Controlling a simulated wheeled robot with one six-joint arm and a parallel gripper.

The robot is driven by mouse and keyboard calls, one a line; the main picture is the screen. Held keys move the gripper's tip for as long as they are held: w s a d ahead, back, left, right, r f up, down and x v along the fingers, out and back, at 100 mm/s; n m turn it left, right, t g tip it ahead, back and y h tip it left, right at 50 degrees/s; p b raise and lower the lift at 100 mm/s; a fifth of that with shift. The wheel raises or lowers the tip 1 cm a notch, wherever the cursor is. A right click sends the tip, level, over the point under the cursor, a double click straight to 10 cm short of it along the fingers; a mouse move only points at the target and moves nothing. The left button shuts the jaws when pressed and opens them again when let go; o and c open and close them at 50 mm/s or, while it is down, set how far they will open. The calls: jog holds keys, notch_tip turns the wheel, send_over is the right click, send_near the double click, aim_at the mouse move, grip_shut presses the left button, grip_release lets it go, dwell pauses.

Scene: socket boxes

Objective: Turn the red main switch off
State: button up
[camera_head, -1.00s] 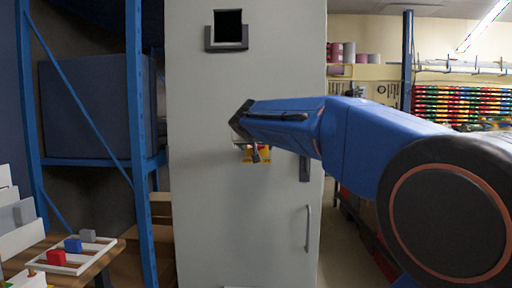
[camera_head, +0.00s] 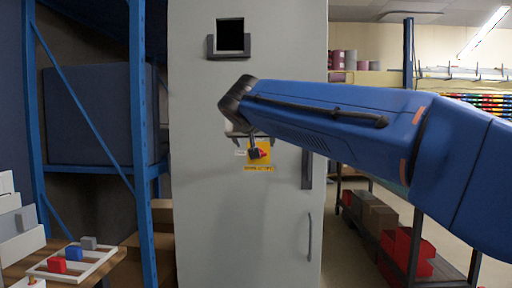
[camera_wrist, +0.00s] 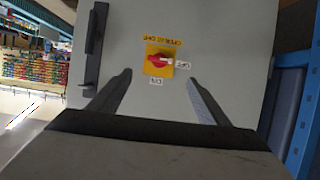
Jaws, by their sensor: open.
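The red main switch (camera_head: 260,153) sits on a yellow plate (camera_head: 258,167) on the front of a tall grey cabinet (camera_head: 240,220). In the wrist view, which looks upside down, the red knob (camera_wrist: 157,61) shows clearly, with a pale mark on its right side. A small white label (camera_wrist: 183,65) is at its right and another (camera_wrist: 156,81) is below it; their lettering is hard to read. My gripper (camera_wrist: 159,79) is open and empty, its two fingers apart and pointing toward the switch. In the head view my gripper (camera_head: 251,142) is just above the switch, partly hidden by my wrist.
The cabinet has a dark handle or latch (camera_head: 307,168) right of the switch and a grey door handle (camera_head: 310,236) lower down. A dark screen (camera_head: 230,36) is above. Blue shelving (camera_head: 140,120) stands at the left, beside a table with a white tray (camera_head: 85,258).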

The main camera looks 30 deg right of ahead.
jog(key=shift+v, duration=1.35)
jog(key=s+a+f+n+g+y, duration=0.2)
jog(key=s+f, duration=0.6)
jog(key=f, duration=0.6)
jog(key=s+a+f+n+g+y, duration=0.2)
jog(key=s+f, duration=0.7)
jog(key=f, duration=0.5)
jog(key=s+a+f+n+g+y, duration=0.2)
jog(key=s+a+f, duration=0.3)
jog(key=s+f, duration=0.4)
notch_tip(320, 180, down, 6)
jog(key=shift+a+f+n+y, duration=0.1)
jog(key=shift+a+n+y, duration=0.15)
jog(key=shift+y, duration=0.45)
jog(key=shift+d, duration=0.1)
